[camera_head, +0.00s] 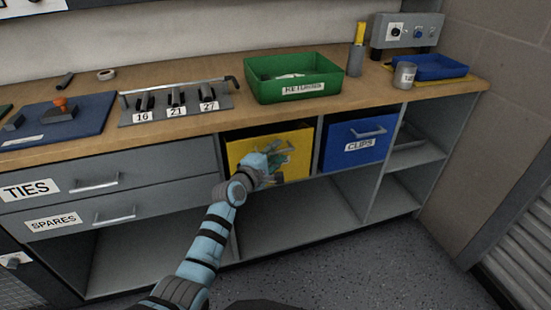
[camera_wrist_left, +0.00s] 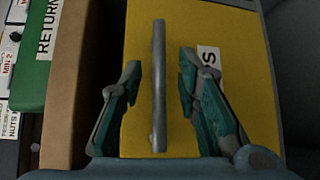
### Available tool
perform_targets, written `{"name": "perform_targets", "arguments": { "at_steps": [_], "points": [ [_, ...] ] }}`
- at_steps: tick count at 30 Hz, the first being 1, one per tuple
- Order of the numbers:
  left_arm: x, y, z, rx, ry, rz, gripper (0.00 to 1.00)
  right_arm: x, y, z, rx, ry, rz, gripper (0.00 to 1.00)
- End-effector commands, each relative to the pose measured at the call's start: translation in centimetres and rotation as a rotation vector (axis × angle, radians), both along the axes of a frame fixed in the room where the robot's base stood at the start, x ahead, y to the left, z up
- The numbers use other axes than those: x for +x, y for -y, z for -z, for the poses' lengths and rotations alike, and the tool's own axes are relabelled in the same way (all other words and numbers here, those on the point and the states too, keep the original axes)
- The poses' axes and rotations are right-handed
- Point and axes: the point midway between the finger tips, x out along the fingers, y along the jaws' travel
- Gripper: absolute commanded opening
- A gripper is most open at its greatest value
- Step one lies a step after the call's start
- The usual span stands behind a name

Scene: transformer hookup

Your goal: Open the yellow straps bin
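The yellow straps bin (camera_head: 241,155) sits in its cubby under the bench top, left of the blue bin. In the left wrist view its yellow front (camera_wrist_left: 240,95) fills the middle, with a grey bar handle (camera_wrist_left: 159,85) and a partly hidden white label (camera_wrist_left: 209,58). My left gripper (camera_head: 278,156) is at the bin's front and hides part of it in the head view. In the left wrist view its fingers (camera_wrist_left: 158,80) are open, one on each side of the handle, with gaps to it. My right gripper is not in view.
The blue CLIPS bin (camera_head: 345,150) is just right of the yellow one. A green RETURNS tray (camera_head: 262,93) stands on the bench above. TIES (camera_head: 140,168) and SPARES (camera_head: 150,204) drawers are at left. The shelf space below the bins is empty.

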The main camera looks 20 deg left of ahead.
Motion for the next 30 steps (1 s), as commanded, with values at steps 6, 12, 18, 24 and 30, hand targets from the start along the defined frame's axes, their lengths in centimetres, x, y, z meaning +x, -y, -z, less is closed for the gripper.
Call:
{"name": "perform_targets", "arguments": {
  "at_steps": [6,12,18,24,30],
  "points": [
    [0.0,0.0,-0.1,0.000,0.000,0.000,0.30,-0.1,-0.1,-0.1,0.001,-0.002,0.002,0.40],
    [0.0,0.0,-0.1,0.000,0.000,0.000,0.00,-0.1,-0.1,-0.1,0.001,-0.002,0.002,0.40],
    [0.0,0.0,-0.1,0.000,0.000,0.000,0.00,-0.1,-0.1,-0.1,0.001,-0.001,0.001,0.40],
    [-0.1,0.0,0.0,0.003,0.005,-0.001,0.00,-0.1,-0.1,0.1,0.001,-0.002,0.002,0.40],
    [-1.0,0.1,0.6,0.029,0.046,-0.007,0.00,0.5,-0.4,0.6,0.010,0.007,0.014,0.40]
  ]
}}
